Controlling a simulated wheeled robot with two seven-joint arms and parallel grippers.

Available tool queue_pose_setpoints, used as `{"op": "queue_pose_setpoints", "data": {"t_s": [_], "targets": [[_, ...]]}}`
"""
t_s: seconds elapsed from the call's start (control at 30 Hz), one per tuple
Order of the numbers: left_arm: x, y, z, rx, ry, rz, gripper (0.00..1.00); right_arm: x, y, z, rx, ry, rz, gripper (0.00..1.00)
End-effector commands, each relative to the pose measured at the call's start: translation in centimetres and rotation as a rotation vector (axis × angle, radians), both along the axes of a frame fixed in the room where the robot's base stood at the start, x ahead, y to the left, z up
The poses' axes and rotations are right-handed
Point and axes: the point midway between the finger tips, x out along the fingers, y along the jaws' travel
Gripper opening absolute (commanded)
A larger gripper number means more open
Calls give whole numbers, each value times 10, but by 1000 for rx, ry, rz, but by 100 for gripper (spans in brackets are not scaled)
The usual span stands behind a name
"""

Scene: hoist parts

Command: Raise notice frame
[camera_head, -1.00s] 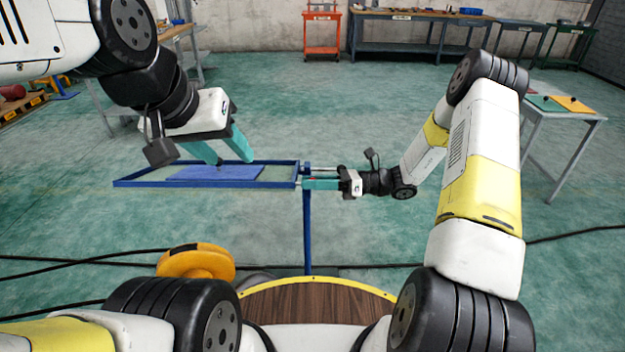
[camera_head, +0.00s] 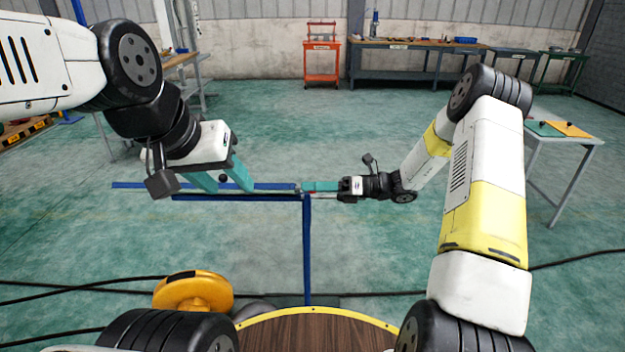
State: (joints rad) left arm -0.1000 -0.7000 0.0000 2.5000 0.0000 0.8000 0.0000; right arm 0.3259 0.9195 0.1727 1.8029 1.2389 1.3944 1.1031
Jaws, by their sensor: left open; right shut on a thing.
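The blue notice frame (camera_head: 150,185) shows almost edge-on as a thin bar across the middle, at the top of a blue post (camera_head: 307,250). A second blue edge (camera_head: 240,198) runs just below it; I cannot tell whether it is the near rail or the panel. Contact with the knob cannot be told. My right gripper (camera_head: 308,187) is shut on the frame's right end by the post top; its fingers partly hide that end.
A yellow round object (camera_head: 193,291) and black cables (camera_head: 80,288) lie on the floor at lower left. A side table (camera_head: 563,143) stands at right. An orange cart (camera_head: 321,62) and workbenches (camera_head: 420,45) stand along the back wall. The floor between is clear.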

Motion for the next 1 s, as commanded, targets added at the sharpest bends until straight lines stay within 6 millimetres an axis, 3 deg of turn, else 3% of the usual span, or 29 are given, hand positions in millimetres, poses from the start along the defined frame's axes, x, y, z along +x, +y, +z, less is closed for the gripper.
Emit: {"op": "queue_pose_setpoints", "data": {"t_s": [0.27,0.3,0.37,0.73,1.0], "targets": [[0,0,0,0,0,0,48,5,-1,7,8,-13,-10,0],[0,0,0,0,0,0,48,5,-1,7,8,-14,-10,36],[0,0,0,0,0,0,48,5,-1,6,8,-13,-8,48],[0,0,0,0,0,0,48,3,-4,3,4,-8,-7,50],[0,0,0,0,0,0,48,4,-46,3,4,-10,-9,50]]}}
